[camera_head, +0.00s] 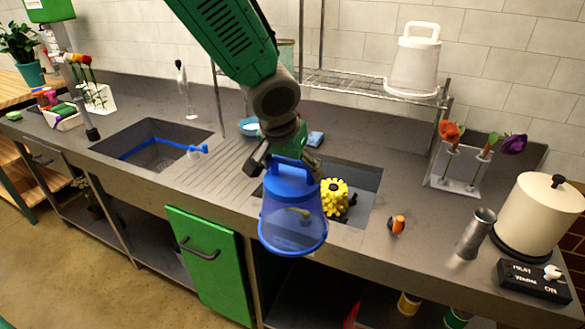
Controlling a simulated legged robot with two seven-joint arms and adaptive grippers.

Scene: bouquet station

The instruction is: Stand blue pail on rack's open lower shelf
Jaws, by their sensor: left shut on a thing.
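The blue pail (288,234) hangs roughly upright from my left gripper (284,152), its handle at the jaws. The gripper is shut on it. The pail is in front of the counter's front edge and overlaps the right-hand sink in the picture. The wire rack (352,83) stands at the back of the counter, behind my left arm. A white pail (413,66) stands on its wire shelf at the right end. My arm hides part of the rack's left side. I cannot make out a separate lower shelf on it. My right gripper is not in view.
A yellow gear-shaped thing (335,198) is in the right sink. A blue bowl (250,126) and a blue sponge (315,139) lie behind. On the right are a flower holder (455,184), metal cup (475,235), cream pot (538,218) and control box (533,281).

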